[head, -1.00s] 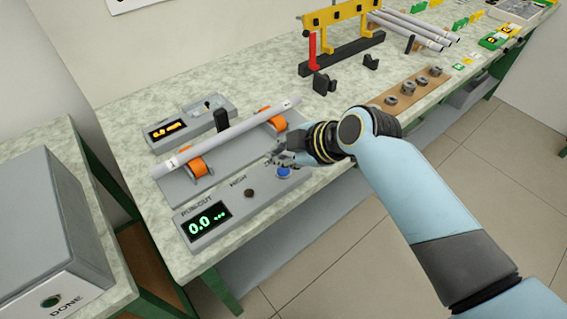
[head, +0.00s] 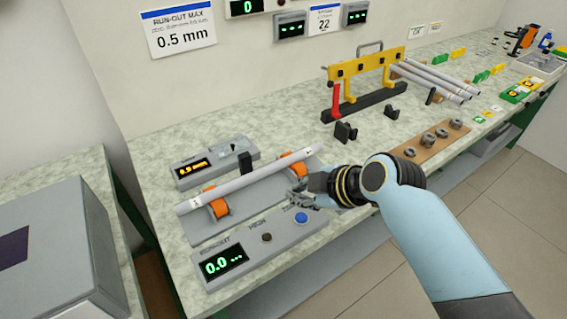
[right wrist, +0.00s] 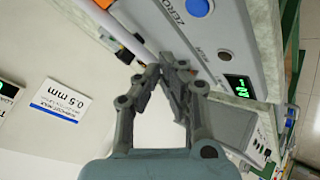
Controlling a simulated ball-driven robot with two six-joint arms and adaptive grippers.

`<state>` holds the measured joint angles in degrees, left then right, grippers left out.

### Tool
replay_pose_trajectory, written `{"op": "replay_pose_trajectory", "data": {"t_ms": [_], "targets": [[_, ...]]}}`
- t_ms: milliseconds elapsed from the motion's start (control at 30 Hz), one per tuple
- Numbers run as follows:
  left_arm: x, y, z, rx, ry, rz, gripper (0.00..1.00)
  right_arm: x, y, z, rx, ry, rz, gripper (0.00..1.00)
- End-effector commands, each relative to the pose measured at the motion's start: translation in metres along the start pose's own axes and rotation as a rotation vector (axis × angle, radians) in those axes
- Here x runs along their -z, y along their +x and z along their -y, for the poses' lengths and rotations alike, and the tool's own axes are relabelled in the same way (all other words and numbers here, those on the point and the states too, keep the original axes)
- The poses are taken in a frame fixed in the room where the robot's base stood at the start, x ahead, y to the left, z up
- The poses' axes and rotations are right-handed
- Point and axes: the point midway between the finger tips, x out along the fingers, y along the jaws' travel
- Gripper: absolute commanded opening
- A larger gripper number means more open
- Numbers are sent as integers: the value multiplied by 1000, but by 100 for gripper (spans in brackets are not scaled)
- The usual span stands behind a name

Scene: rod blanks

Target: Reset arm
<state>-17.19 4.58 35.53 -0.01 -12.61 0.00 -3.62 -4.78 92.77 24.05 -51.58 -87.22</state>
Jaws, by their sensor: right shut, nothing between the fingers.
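My right gripper (head: 294,194) is shut and empty. It hovers above the grey run-out panel (head: 225,283), just behind its blue button (head: 302,217). In the right wrist view the closed fingertips (right wrist: 166,66) are beside the panel, and the blue button (right wrist: 197,7) shows at the top edge, clear of the fingers. A pale grey rod (head: 250,180) lies across two orange rollers (head: 219,208), just behind the gripper. The green run-out display (head: 222,263) reads 0.0. My left gripper is not in view.
A small grey unit with an amber display (head: 202,165) stands behind the rod. A yellow rack (head: 367,67), several rods (head: 440,80) and a brown strip with metal rings (head: 410,153) are further right. A grey box (head: 50,250) stands at left.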

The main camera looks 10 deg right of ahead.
Motion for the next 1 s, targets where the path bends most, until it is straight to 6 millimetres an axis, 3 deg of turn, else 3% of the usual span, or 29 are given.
{"op": "replay_pose_trajectory", "data": {"t_ms": [167, 267, 400, 600, 1000], "targets": [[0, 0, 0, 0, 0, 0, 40, -3, -4, 2, 6, 17, 8, 0], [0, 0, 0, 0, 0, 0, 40, -15, -23, 13, 30, 101, 50, 0], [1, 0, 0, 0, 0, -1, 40, -42, -80, 40, 69, 350, 187, 0], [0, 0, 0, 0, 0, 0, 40, -66, -152, 66, 45, 664, 373, 0], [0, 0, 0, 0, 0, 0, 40, -82, -252, 91, -99, 1060, 596, 0]]}}
